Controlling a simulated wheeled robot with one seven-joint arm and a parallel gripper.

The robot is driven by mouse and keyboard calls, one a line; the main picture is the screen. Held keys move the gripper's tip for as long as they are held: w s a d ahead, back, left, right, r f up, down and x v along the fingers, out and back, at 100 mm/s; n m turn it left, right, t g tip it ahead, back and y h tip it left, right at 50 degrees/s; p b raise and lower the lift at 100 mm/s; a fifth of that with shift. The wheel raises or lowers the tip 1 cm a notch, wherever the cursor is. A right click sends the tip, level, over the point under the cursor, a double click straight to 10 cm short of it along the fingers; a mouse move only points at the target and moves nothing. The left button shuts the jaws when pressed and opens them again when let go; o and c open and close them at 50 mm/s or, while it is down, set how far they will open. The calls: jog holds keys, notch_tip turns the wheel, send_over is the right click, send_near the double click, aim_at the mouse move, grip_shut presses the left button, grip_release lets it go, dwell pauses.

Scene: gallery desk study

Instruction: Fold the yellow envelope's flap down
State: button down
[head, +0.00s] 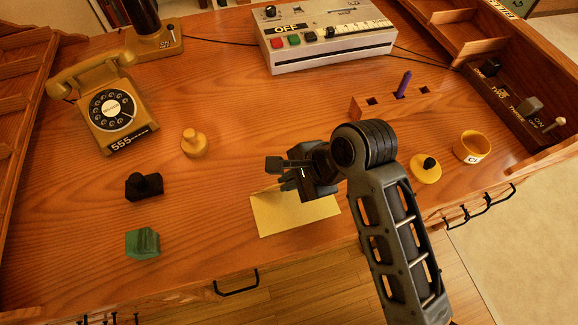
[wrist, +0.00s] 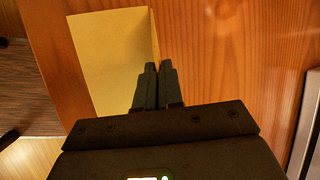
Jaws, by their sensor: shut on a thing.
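The yellow envelope (head: 292,215) lies on the desk near its front edge. My gripper (head: 284,178) is at the envelope's far edge, where the flap is, and partly covers it. In the wrist view the envelope (wrist: 108,55) fills the upper left, with a narrow raised strip, seemingly the flap (wrist: 155,35), along its right edge. My gripper's fingers (wrist: 158,68) are close together at that strip, shut on the flap. The fingers hide most of the flap, so its exact angle cannot be told.
A black stamp (head: 144,186) and a green block (head: 143,242) stand left of the envelope. A yellow knobbed piece (head: 194,143) is farther back. A yellow lid (head: 426,169), a yellow ring (head: 472,147) and a wooden holder (head: 372,106) are to the right. Bare desk lies between.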

jog(key=shift+s+d+f+t, duration=0.1)
jog(key=shift+s+f+t, duration=0.1)
jog(key=shift+s+t, duration=0.25)
jog(key=shift+t, duration=0.35)
jog(key=shift+w+d, duration=0.1)
jog(key=c, duration=1.3)
grip_release()
jog(key=shift+c, duration=0.2)
jog(key=v, duration=0.7)
jog(key=shift+d+r, duration=0.25)
jog(key=shift+d, duration=0.05)
